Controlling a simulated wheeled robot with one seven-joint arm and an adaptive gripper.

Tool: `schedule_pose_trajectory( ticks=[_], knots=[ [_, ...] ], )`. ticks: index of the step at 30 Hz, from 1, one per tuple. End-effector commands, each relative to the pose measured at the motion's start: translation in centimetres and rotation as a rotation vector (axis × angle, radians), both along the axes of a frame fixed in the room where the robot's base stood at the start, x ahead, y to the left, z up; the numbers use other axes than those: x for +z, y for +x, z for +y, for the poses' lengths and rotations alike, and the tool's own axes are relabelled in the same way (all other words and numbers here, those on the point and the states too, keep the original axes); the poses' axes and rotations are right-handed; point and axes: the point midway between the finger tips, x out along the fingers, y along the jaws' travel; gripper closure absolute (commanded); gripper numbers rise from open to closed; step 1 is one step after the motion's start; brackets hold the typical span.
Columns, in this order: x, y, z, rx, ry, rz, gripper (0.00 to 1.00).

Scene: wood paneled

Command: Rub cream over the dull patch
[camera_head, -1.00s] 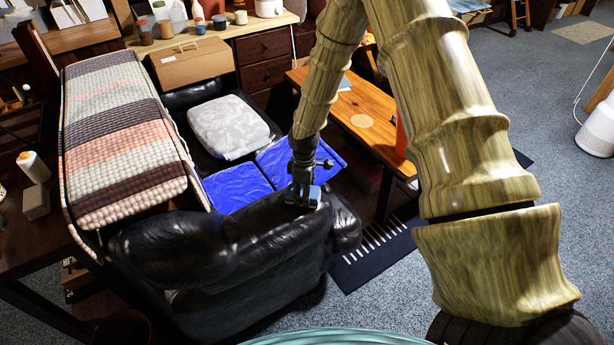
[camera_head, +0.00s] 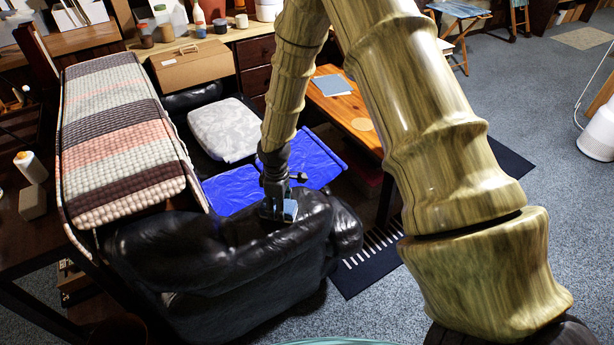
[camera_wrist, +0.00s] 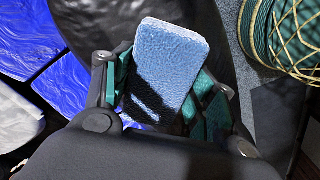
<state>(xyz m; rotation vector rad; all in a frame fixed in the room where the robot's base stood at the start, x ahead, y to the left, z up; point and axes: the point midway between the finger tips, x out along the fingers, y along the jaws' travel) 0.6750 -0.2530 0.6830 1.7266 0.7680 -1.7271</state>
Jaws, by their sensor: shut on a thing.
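My gripper (camera_head: 279,208) is shut on a light blue fuzzy pad (camera_wrist: 166,65), which sits between the fingers in the wrist view. In the head view the pad (camera_head: 290,211) is low over the top of the black leather sofa's near side (camera_head: 235,290). I cannot tell whether it touches the leather. The leather is glossy with strong highlights, and I cannot pick out a dull patch with certainty; part of the surface is hidden behind my gripper and pad. No cream is clearly visible on the leather or pad.
Blue sheets (camera_head: 235,188) and a pale patterned cushion (camera_head: 222,130) lie on the seat. A striped woven cover (camera_head: 120,135) is at left, beside a white bottle (camera_head: 31,168) and a tan block (camera_head: 32,203). A wooden bench (camera_head: 345,108) stands behind. A corded teal object (camera_wrist: 285,35) is at right.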

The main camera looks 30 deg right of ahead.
Motion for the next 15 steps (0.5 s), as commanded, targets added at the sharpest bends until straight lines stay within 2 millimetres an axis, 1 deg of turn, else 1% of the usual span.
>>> schedule_pose_trajectory(
  ticks=[4, 15],
  knots=[
    [-0.3, -0.1, 1.1, -0.001, -0.001, 0.0, 0.62],
    [-0.2, -0.4, 3.9, -0.01, 0.0, 0.0, 0.62]
  ],
)
